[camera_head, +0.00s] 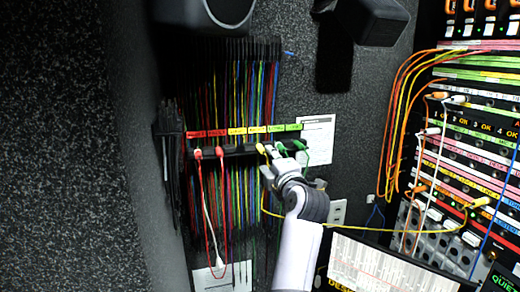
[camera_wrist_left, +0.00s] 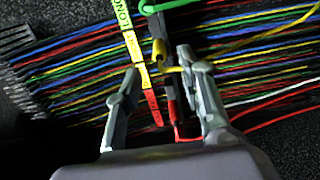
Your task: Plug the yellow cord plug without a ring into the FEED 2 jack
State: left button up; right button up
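A yellow plug (camera_head: 261,148) hangs in the dark holder bar on the back wall; its yellow cord runs down and right to the rack. Another yellow plug (camera_head: 480,202) is at the rack's right side. I cannot tell which has a ring. My left gripper (camera_head: 271,151) is at the bar, just right of the hanging yellow plug. In the left wrist view the fingers (camera_wrist_left: 160,62) are apart, with the yellow plug (camera_wrist_left: 159,50) near the gap between their tips; contact is unclear. The FEED 2 label is not legible among the rack's jacks. My right gripper is not in view.
Two red plugs (camera_head: 220,153) hang left of the yellow one, and green plugs (camera_head: 299,145) hang to the right. Many coloured cords (camera_head: 235,85) hang behind the bar. The rack (camera_head: 460,150) at right has orange, white and yellow cords draped across it.

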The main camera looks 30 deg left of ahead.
aim_at(264, 151)
pick_arm(q)
jog(key=b+x, duration=0.1)
jog(key=x, duration=0.4)
jog(key=p+x, duration=0.1)
jog(key=x, duration=0.2)
jog(key=shift+w+a, duration=0.35)
jog(key=shift+a, duration=0.1)
dwell(0.8)
jog(key=shift+r, duration=0.15)
jog(key=c, duration=0.8)
jog(key=shift+r, duration=0.1)
grip_shut()
